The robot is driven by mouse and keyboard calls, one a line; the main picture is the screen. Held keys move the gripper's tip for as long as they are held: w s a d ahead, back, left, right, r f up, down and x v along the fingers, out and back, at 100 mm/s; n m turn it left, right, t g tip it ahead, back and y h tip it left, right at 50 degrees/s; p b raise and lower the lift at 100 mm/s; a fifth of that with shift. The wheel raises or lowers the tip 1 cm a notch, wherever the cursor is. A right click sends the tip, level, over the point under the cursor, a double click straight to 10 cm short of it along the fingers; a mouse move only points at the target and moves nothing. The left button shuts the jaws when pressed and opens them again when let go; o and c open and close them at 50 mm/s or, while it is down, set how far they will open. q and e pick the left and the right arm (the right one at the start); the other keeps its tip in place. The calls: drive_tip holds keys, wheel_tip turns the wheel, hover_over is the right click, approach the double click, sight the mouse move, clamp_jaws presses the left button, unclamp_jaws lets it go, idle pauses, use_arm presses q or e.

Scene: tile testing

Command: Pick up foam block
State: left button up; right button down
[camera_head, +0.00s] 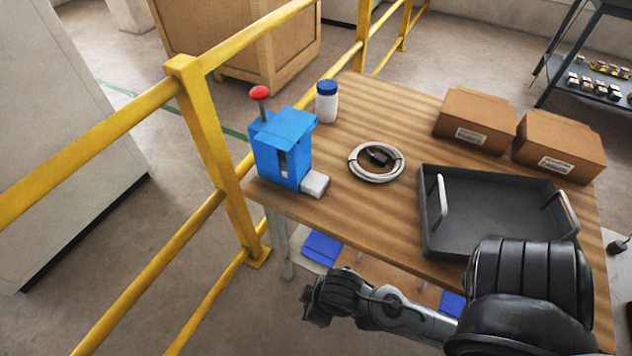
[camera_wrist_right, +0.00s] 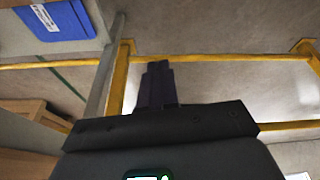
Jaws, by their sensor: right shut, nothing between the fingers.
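A small pale grey block (camera_head: 315,184), which looks like the foam block, lies at the table's left front edge. It sits against the foot of a blue hand press (camera_head: 282,150) with a red knob; I cannot tell whether it touches the press. My right gripper (camera_head: 312,312) is beyond the table's front edge, in front of and below the block, apart from it. In the right wrist view its fingers (camera_wrist_right: 157,84) are together with nothing between them. The block does not show in that view. My left gripper is not in view.
On the wooden table (camera_head: 350,215) are a coiled cable (camera_head: 376,162), a white bottle with blue cap (camera_head: 327,103), a black tray (camera_head: 490,205) and two cardboard boxes (camera_head: 475,120). A yellow railing (camera_head: 205,135) runs along the left. Blue items (camera_head: 322,247) lie below the tabletop.

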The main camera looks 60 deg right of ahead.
drive_tip(key=c, duration=1.8)
unclamp_jaws()
drive_tip(key=shift+c, duration=0.2)
drive_tip(key=o, duration=1.7)
